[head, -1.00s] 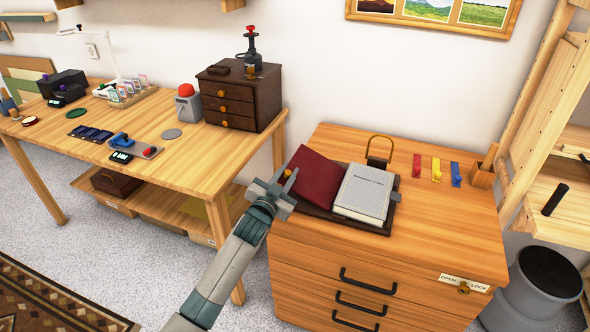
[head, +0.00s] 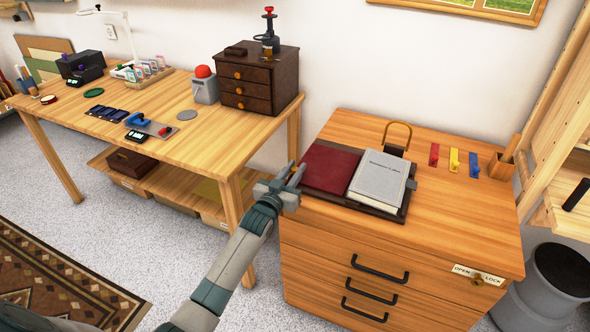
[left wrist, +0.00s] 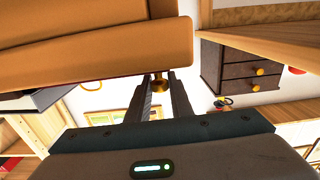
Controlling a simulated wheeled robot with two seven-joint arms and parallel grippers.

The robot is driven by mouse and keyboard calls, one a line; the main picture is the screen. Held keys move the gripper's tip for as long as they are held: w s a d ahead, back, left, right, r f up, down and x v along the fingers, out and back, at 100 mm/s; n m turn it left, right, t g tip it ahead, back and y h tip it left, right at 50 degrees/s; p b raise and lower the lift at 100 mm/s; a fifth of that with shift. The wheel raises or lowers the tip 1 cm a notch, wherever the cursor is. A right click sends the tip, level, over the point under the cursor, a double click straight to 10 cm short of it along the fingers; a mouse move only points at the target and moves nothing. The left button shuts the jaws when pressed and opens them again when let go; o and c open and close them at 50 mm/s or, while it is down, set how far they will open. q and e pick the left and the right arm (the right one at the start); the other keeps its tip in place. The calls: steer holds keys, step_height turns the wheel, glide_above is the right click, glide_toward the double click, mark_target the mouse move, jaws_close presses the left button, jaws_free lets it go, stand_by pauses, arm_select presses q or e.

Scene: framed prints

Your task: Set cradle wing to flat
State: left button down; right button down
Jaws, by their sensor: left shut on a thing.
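The cradle (head: 372,207) is a dark tray on the wooden cabinet in the head view. Its dark red wing (head: 330,167) lies about level on the left, beside a grey book (head: 381,178). My left gripper (head: 296,175) is at the wing's left edge, just off the cabinet's left side. In the left wrist view, its two fingers (left wrist: 160,88) are closed around a small brass knob (left wrist: 160,80). The knob is hidden in the head view. My right gripper is not in view.
The cabinet (head: 300,235) stands close beside the gripper. A brass loop (head: 397,134) stands behind the cradle; red, yellow and blue tabs (head: 454,160) are to its right. A workbench (head: 170,150) with several items is on the left, with a floor gap between.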

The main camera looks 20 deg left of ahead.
arm_select(q)
steer(key=shift+f, duration=0.2)
steer(key=c, duration=1.6)
jaws_free()
steer(key=shift+s, duration=0.15)
steer(key=shift+s+a, duration=0.2)
steer(key=shift+s, duration=4.1)
steer(key=shift+s+a, duration=0.15)
steer(key=shift+s, duration=4.1)
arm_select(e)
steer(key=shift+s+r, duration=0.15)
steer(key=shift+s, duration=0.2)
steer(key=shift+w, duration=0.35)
